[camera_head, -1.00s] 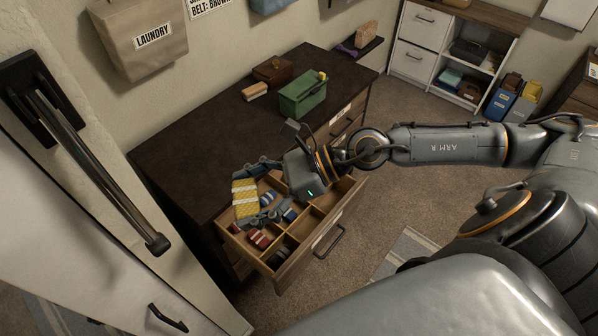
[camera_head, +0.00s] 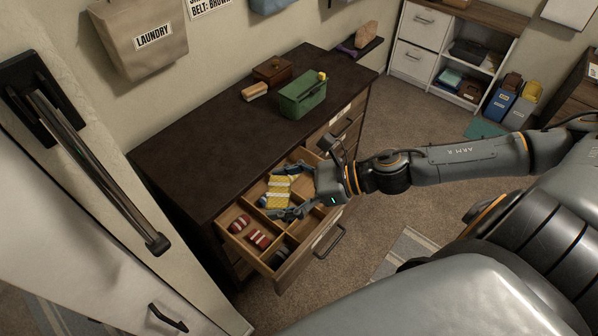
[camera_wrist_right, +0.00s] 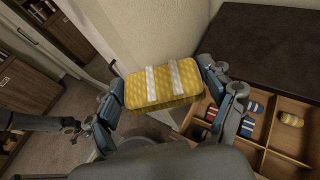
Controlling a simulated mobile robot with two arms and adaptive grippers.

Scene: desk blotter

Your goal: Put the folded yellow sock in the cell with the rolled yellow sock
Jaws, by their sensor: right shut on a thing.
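The folded yellow sock (camera_head: 279,184), yellow with white bands, is held between the two fingers of my right gripper (camera_head: 282,191) above the open drawer (camera_head: 333,222). In the right wrist view the folded sock (camera_wrist_right: 163,84) spans between the fingers (camera_wrist_right: 160,88), which are shut on its two ends. The rolled yellow sock (camera_wrist_right: 291,119) lies in a drawer cell at the right of the wrist view. I cannot make it out in the head view, where my gripper and the held sock cover part of the drawer.
Red rolled socks (camera_head: 258,240) and a dark one (camera_head: 280,256) lie in the near cells. Blue socks (camera_wrist_right: 254,107) lie in another cell. Thin wooden dividers separate the cells. A green box (camera_head: 303,95) stands on the dresser top (camera_head: 200,140), which is otherwise mostly clear.

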